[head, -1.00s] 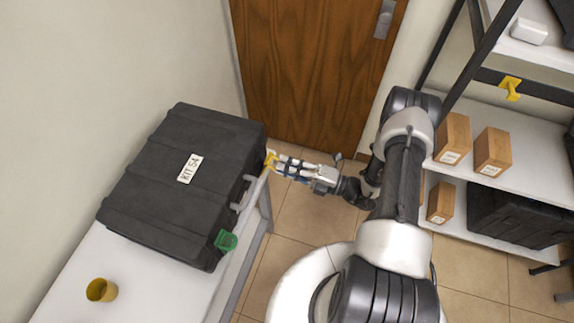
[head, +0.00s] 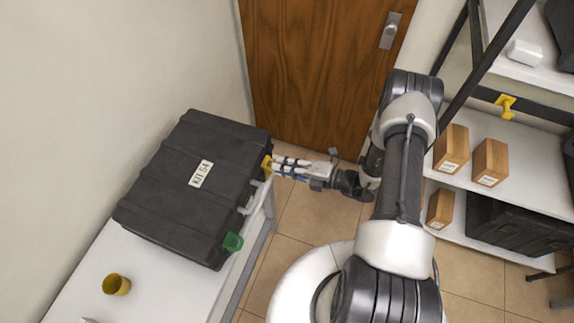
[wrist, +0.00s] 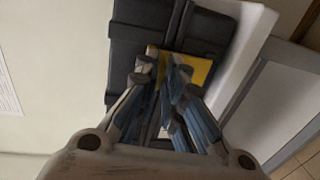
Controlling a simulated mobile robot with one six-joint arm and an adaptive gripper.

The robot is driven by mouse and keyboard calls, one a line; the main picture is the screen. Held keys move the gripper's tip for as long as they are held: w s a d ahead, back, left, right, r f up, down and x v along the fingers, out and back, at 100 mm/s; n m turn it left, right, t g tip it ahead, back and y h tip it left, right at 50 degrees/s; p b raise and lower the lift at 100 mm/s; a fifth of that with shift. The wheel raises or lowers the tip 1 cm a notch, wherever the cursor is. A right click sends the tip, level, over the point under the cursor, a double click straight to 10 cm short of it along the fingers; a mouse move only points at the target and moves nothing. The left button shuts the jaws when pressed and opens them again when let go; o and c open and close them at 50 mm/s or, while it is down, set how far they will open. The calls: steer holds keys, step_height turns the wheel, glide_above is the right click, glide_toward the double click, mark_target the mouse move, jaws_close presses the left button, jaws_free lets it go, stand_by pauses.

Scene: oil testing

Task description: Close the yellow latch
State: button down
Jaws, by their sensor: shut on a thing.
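The yellow latch (head: 266,164) is on the front side of the black case, near its far corner. In the wrist view the latch (wrist: 198,70) shows as a yellow plate just beyond the fingers and partly behind them. My gripper (head: 275,165) reaches the latch from the right, its fingertips against it. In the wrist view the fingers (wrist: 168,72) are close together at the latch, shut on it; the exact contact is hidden. The black case (head: 185,215), labelled KIT 54, lies closed on the white table. A green latch (head: 232,242) is on the same side, nearer.
A grey handle (head: 252,198) sits between the two latches. A yellow cup (head: 116,285) stands on the white table (head: 165,295). Shelves at right hold cardboard boxes (head: 490,162) and another black case (head: 510,220). A wooden door (head: 315,75) is behind my arm.

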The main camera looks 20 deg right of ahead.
steer(key=shift+w+r, duration=0.1)
steer(key=shift+r, duration=0.2)
steer(key=c, duration=1.7)
jaws_free()
steer(key=shift+a, duration=0.1)
steer(key=shift+f, duration=0.1)
steer(key=v, duration=1.2)
